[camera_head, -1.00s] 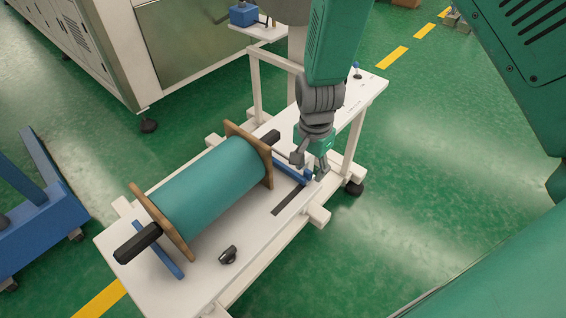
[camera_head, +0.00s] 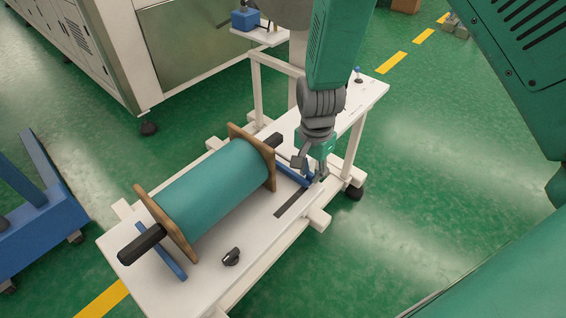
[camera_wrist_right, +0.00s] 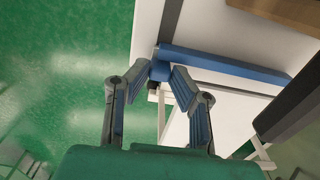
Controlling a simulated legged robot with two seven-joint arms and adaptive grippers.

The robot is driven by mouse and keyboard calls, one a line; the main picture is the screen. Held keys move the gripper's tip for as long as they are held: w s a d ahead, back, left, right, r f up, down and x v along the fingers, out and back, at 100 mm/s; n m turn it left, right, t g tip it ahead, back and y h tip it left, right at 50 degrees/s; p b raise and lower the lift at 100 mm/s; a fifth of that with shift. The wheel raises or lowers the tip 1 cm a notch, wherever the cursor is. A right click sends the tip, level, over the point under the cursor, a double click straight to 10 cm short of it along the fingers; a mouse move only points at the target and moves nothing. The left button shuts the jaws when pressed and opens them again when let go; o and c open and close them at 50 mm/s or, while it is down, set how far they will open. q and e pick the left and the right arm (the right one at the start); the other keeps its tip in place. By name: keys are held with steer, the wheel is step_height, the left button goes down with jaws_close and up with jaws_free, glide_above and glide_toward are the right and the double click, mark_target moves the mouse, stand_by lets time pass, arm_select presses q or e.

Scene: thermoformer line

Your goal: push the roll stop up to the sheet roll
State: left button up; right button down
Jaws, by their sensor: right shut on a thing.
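The sheet roll (camera_head: 215,187), teal with brown end flanges and a black shaft, lies across the white bench top. The roll stop (camera_head: 292,174), a blue bar, lies beside its right-hand flange with a narrow strip of bench between them. My right gripper (camera_head: 311,172) comes down from above at the bar's outer end, near a dark slot. In the right wrist view the gripper (camera_wrist_right: 159,74) points at the end of the roll stop (camera_wrist_right: 222,66), and its fingers are shut on that end. The contact is partly hidden in the head view. My left gripper is not in view.
A second blue bar (camera_head: 162,252) lies at the roll's left end. A black knob (camera_head: 231,257) sits on the bench front. The dark slot (camera_head: 291,202) runs in the bench top. A white post (camera_head: 352,143) stands right of my gripper. Green floor is free at right.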

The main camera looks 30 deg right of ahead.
steer(key=shift+w+a, duration=0.1)
stand_by(0.4)
steer(key=shift+s+a+p, duration=0.2)
steer(key=shift+a+p, duration=0.1)
steer(key=shift+a, duration=0.1)
steer(key=shift+s+a+p, duration=0.35)
steer(key=shift+s+a, duration=0.05)
steer(key=shift+a, duration=0.55)
steer(key=shift+s+a+p, duration=0.4)
steer(key=shift+a, duration=0.55)
steer(key=shift+s+a+p, duration=0.35)
steer(key=shift+s+a, duration=0.05)
steer(key=shift+a, duration=0.55)
steer(key=c, duration=1.3)
jaws_free()
steer(key=shift+a, duration=0.1)
steer(key=shift+r, duration=0.1)
